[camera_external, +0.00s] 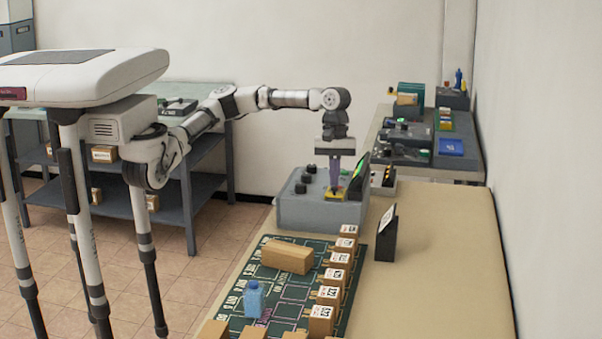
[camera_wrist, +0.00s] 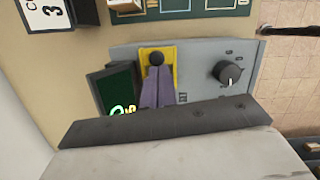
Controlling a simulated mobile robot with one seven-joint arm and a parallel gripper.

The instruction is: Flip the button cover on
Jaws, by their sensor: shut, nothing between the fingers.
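A grey control box (camera_external: 300,212) stands on the beige table. On it is a yellow plate (camera_external: 341,196) with a dark round button or knob, clearer in the wrist view as a yellow plate (camera_wrist: 171,60) under a dark round knob (camera_wrist: 156,58). I cannot tell a separate cover from the plate. My gripper (camera_external: 334,186) points straight down over the yellow plate, its purple fingers together and empty. In the wrist view my gripper's fingertips (camera_wrist: 157,73) are right beside the dark knob; contact cannot be told. The fingers hide part of the plate.
The box also carries a dial (camera_wrist: 229,72) and a green-lit display (camera_wrist: 122,92) beside the plate. In front lies a green board (camera_external: 285,275) with several small boxes and a blue bottle (camera_external: 254,299). A black sign stand (camera_external: 386,235) stands to the right. The right tabletop is clear.

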